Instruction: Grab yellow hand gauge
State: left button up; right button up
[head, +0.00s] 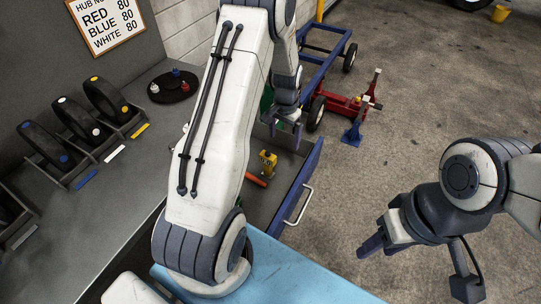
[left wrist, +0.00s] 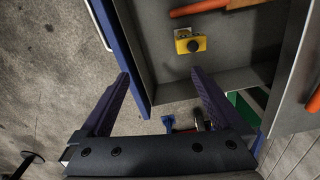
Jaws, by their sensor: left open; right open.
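The yellow hand gauge (head: 267,161) stands in an open drawer (head: 262,204) with a blue front. In the left wrist view the gauge (left wrist: 190,41) is a small yellow block with a dark round part, lying beyond the fingertips and nearer the right finger. My left gripper (head: 285,122) is over the far part of the drawer, open and empty, apart from the gauge. In the left wrist view its two fingers (left wrist: 160,76) are spread wide. My right gripper (head: 372,241) is open and empty above the floor, to the right of the drawer.
An orange-handled tool (head: 256,180) lies in the drawer close to the gauge. The drawer handle (head: 298,205) sticks out to the right. Black wheels (head: 103,98) stand in racks on the grey bench. A blue cart (head: 322,62) and red jack (head: 340,106) stand behind.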

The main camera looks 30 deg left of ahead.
pick_arm(q)
send_near(268, 153)
jog(key=d, duration=0.1)
jog(key=shift+n, duration=0.5)
jog(key=f, duration=0.1)
jog(key=f+p, duration=0.1)
jog(key=f, duration=0.1)
jog(key=a+f, duration=0.1)
jog(key=f, duration=0.1)
jog(key=shift+s+f+p, duration=0.15)
jog(key=shift+f+p, duration=0.05)
jog(key=shift+p, duration=0.15)
jog(key=shift+f, duration=0.6)
jog(key=f+p, duration=0.1)
jog(key=f, duration=0.1)
jog(key=f+p, duration=0.1)
jog(key=shift+w+f, duration=0.25)
jog(key=shift+f, duration=0.85)
jog(key=c, duration=1.4)
jog(key=shift+c, duration=0.2)
jog(key=shift+r, duration=0.15)
